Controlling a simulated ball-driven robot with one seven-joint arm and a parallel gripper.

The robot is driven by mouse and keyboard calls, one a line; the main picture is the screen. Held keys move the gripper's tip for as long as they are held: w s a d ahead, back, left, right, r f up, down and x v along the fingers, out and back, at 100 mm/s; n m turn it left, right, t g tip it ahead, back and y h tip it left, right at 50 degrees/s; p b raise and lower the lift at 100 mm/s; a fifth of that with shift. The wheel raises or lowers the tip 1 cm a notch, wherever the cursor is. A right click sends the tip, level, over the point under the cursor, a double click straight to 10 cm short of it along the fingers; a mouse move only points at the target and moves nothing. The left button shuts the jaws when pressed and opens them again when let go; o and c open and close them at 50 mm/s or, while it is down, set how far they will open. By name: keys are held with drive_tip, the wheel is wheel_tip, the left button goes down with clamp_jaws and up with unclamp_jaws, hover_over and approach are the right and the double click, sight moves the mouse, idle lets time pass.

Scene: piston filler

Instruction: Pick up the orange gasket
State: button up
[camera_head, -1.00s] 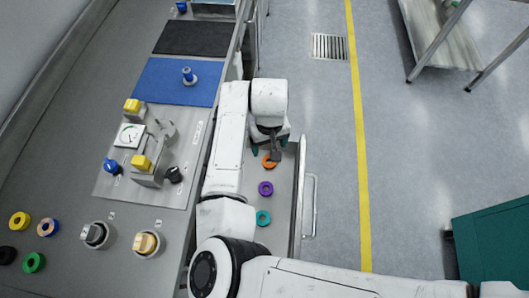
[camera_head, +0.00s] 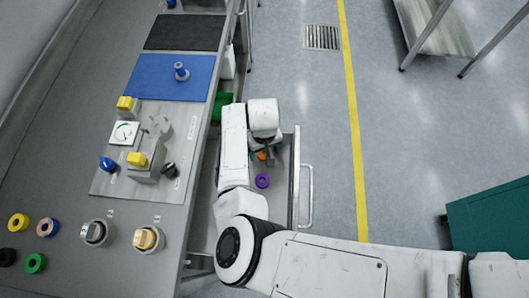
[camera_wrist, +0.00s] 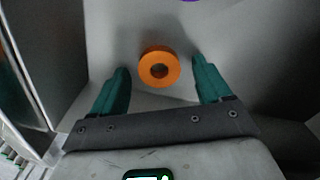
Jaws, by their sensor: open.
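The orange gasket (camera_wrist: 147,68) is a thick ring lying in the open grey drawer (camera_head: 296,180). In the wrist view it sits between and slightly beyond the two teal fingers of my gripper (camera_wrist: 160,66), with a gap on each side. The gripper is open and holds nothing. In the head view the orange gasket (camera_head: 262,156) is a small patch, mostly covered by my gripper (camera_head: 268,157) above it.
A purple gasket (camera_head: 262,181) lies nearby in the drawer; its edge also shows in the wrist view (camera_wrist: 190,1). The drawer walls stand close around. The counter (camera_head: 60,170) with knobs and loose rings is to the left. Floor beyond the handle (camera_head: 307,195) is open.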

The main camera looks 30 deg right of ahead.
drive_tip(key=c, duration=1.1)
drive_tip(key=shift+r, duration=0.1)
